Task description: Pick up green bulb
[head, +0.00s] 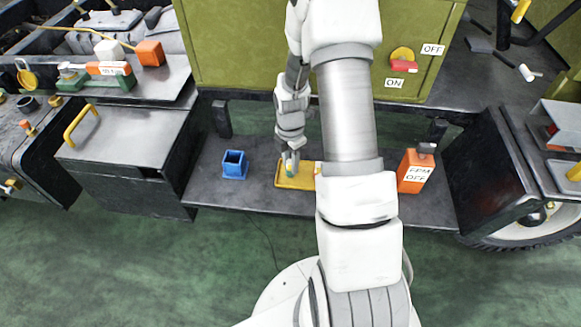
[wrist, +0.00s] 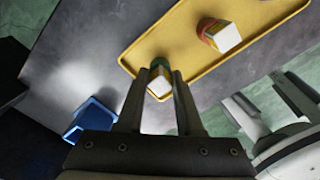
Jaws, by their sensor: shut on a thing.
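The green bulb (wrist: 160,82), with a pale square end and a green part, is between the fingers of my gripper (wrist: 162,76) in the wrist view. My gripper (head: 290,166) is shut on it at the yellow tray (head: 283,184), which also shows in the wrist view (wrist: 140,52). In the head view the green bulb (head: 290,173) is small and partly covered by the fingers. I cannot tell whether it touches the tray. A second bulb, orange-red with a pale end (wrist: 222,36), stands on the tray to the right.
A blue open-topped holder (head: 234,165) stands left of the tray on the dark shelf (head: 210,190), with bare shelf between. An orange box with a label (head: 414,172) stands at the shelf's right. A green panel (head: 235,50) with a red-and-yellow switch (head: 403,62) rises behind.

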